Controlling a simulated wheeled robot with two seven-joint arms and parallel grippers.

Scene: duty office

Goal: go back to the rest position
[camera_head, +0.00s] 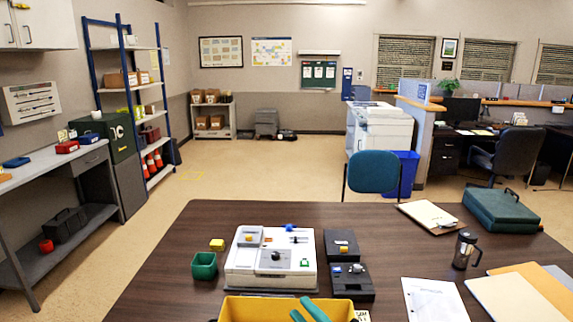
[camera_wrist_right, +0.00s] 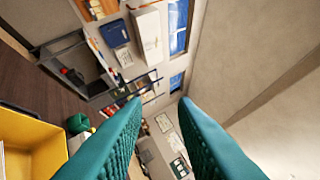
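My right gripper (camera_head: 305,308) shows at the bottom middle of the head view, as two teal fingers over the yellow bin. In the right wrist view the teal fingers (camera_wrist_right: 161,102) stand apart with nothing between them, so it is open and empty. The wrist view is tilted and looks across the room, with the yellow bin (camera_wrist_right: 32,145) at its lower left. My left gripper is in neither view.
A dark wooden table (camera_head: 160,270) lies in front.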

